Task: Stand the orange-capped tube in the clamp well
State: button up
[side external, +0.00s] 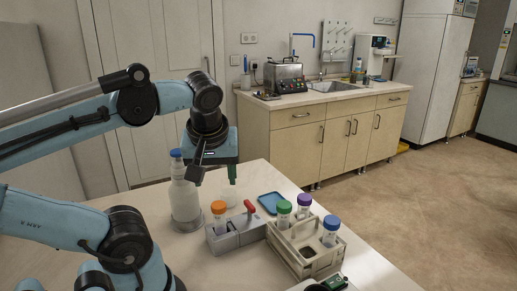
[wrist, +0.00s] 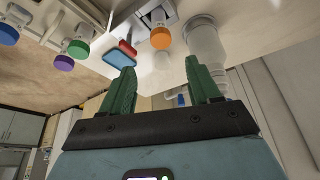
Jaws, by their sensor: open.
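The orange-capped tube (side external: 219,212) stands upright at the left end of the grey clamp block (side external: 244,236); I cannot tell whether it sits in the block or beside it. The block has a red lever (side external: 249,207) on top; its well is not clearly visible. In the wrist view, which looks upside down, the orange cap (wrist: 160,38) shows beyond the fingertips, near the red lever (wrist: 128,48). My gripper (side external: 232,178) is open and empty, above and behind the tube. Its green fingers (wrist: 159,66) show wide apart in the wrist view.
A large blue-capped bottle (side external: 185,194) stands left of the clamp block. A small pale vessel (side external: 229,196) sits below my fingers. A blue tray (side external: 271,203) lies behind. A beige rack (side external: 328,262) at right holds green-, purple- and blue-capped tubes. The table's back right is clear.

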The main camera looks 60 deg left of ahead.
jog(key=w+d+f+m+t+h, duration=0.4)
jog(key=w+d+m, duration=0.4)
jog(key=m, duration=0.5)
notch_tip(320, 180, down, 2)
jog(key=w+t, duration=0.1)
jog(key=w, duration=0.1)
jog(key=shift+w+d+f, duration=0.15)
jog(key=shift+w+d, duration=0.05)
jog(key=shift+w, duration=0.15)
